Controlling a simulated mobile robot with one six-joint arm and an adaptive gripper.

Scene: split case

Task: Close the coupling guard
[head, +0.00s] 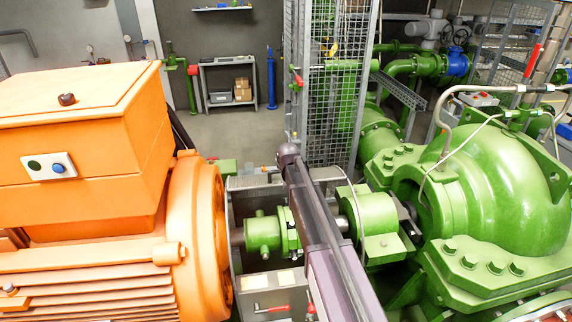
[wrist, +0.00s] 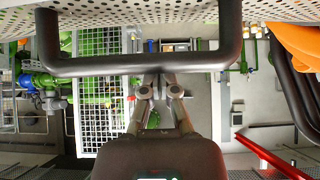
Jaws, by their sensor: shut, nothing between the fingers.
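In the wrist view the coupling guard (wrist: 130,12) shows as a perforated pale sheet along the top edge. Its dark bar handle (wrist: 95,68) runs across the upper part of the view. My gripper (wrist: 160,88) is shut and empty, with its fingertips at the middle of the handle; I cannot tell whether they touch it. In the head view the green coupling (head: 262,233) and its shaft lie exposed between motor and pump. A grey panel (head: 245,183) stands behind them, partly hidden by my arm; it may be the guard. My gripper is hidden there.
The orange motor (head: 95,195) stands left and the green pump (head: 490,190) right, both close to my arm. A wire-mesh fence (head: 335,100) stands behind. A red-handled lever (head: 270,308) sits at the front. Open floor and a small shelf (head: 228,85) are at the back.

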